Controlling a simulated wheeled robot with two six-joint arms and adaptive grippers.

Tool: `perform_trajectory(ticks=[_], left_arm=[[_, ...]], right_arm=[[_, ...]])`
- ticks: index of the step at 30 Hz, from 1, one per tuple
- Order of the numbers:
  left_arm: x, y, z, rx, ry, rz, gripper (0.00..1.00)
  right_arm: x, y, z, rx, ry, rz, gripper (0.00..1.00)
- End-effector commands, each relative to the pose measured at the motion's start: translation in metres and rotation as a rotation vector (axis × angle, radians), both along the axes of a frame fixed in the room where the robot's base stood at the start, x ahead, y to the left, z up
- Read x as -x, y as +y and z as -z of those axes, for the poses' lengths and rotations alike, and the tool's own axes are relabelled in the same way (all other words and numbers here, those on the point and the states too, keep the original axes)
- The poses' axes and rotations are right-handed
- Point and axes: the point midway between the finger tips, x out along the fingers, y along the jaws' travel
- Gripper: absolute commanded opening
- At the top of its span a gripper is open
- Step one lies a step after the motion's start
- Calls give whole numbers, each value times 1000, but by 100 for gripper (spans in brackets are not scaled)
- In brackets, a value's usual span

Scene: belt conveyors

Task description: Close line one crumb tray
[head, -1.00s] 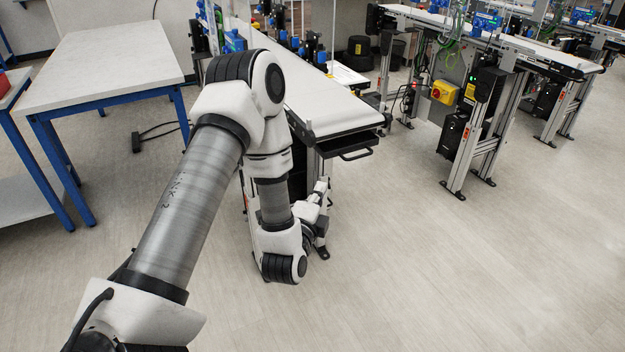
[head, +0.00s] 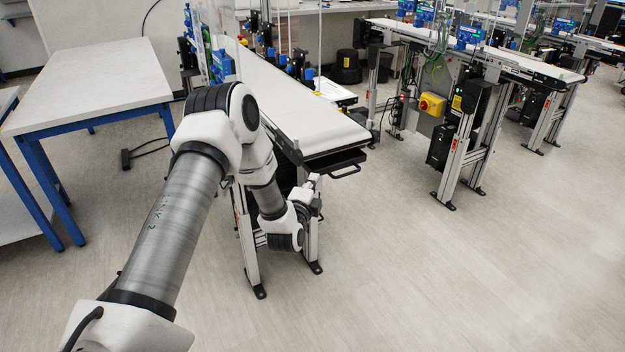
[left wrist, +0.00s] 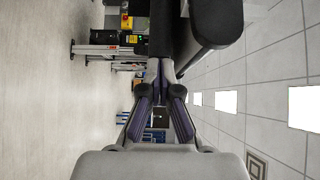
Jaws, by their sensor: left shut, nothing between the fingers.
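The crumb tray (head: 333,162) is a dark, shallow drawer under the near end of the first white-topped conveyor (head: 312,122) in the head view. Its front, with a black loop handle (head: 345,172), sticks out a little beyond the belt end. In the left wrist view my left gripper (left wrist: 162,92) is shut and empty. A black rounded part (left wrist: 212,25) is close at the top there; I cannot tell which part it is. My right gripper is out of view.
A white table with blue legs (head: 95,85) stands to the left. A second conveyor (head: 480,62) with a yellow-and-red switch box (head: 431,104) stands at the back right. Grey floor (head: 440,275) is clear in front and to the right.

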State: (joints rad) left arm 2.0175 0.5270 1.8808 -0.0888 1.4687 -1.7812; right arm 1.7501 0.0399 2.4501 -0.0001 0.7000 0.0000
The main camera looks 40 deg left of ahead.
Motion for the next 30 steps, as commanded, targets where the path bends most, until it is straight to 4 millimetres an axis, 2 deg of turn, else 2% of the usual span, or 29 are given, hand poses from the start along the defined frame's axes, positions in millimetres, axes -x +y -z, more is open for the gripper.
perform_trajectory(ticks=[9,18,30], left_arm=[[-1,2,0,0,-1,-1,0],[-15,38,-1,-1,-1,-1,0],[-17,37,1,-1,0,1,0]], right_arm=[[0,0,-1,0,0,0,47],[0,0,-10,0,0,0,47],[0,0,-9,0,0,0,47]])
